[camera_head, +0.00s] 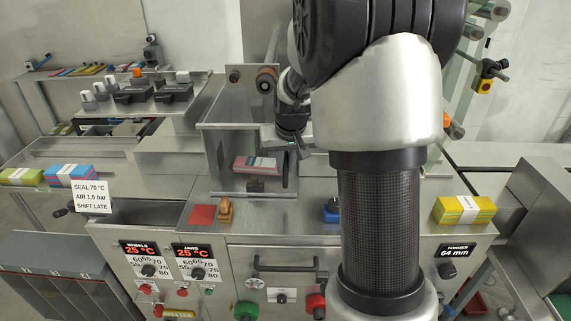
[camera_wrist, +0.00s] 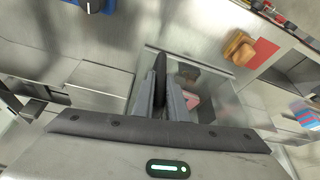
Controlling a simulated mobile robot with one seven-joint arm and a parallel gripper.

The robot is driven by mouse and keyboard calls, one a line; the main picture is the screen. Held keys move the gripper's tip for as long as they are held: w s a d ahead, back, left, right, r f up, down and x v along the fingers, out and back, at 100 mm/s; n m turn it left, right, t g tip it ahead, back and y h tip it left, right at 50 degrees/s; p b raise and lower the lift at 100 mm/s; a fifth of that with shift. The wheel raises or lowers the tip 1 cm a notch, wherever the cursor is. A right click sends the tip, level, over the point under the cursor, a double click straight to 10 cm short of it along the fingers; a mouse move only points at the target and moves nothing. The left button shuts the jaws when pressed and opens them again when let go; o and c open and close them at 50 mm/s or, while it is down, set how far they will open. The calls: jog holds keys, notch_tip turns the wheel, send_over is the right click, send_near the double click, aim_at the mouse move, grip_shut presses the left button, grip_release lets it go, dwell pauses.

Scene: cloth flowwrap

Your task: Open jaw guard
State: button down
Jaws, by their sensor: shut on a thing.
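The jaw guard (camera_head: 225,160) is a clear, box-like cover in the middle of the machine. A pink and blue cloth pack (camera_head: 257,165) shows through it. My gripper (camera_head: 286,160) is at the guard's right side, partly hidden by my arm. In the wrist view, the fingers (camera_wrist: 166,92) are closed around a dark upright bar (camera_wrist: 160,70), which looks like the guard's handle. The clear guard panel (camera_wrist: 218,78) lies just beyond the fingers. The exact grip is partly hidden, and I cannot tell whether the guard is raised at all.
An orange-brown block (camera_head: 225,209) and a red square (camera_head: 202,215) lie on the ledge before the guard. A blue knobbed part (camera_head: 331,211) stands to their right. A yellow cloth pack (camera_head: 464,209) sits on the right. A sign (camera_head: 90,197) and dials are at front left.

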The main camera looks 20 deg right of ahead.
jog(key=w+a, duration=0.4)
jog(key=a, duration=0.7)
jog(key=w+a+p, duration=0.1)
jog(key=w+a, duration=0.4)
jog(key=a, duration=0.6)
jog(key=shift+w+a, duration=0.15)
jog(key=shift+a, duration=0.1)
jog(key=c, duration=1.8)
grip_release()
jog(key=shift+o, duration=0.2)
jog(key=shift+r, duration=0.1)
jog(key=v, duration=1.7)
jog(key=shift+b, duration=0.3)
jog(key=shift+r, duration=0.15)
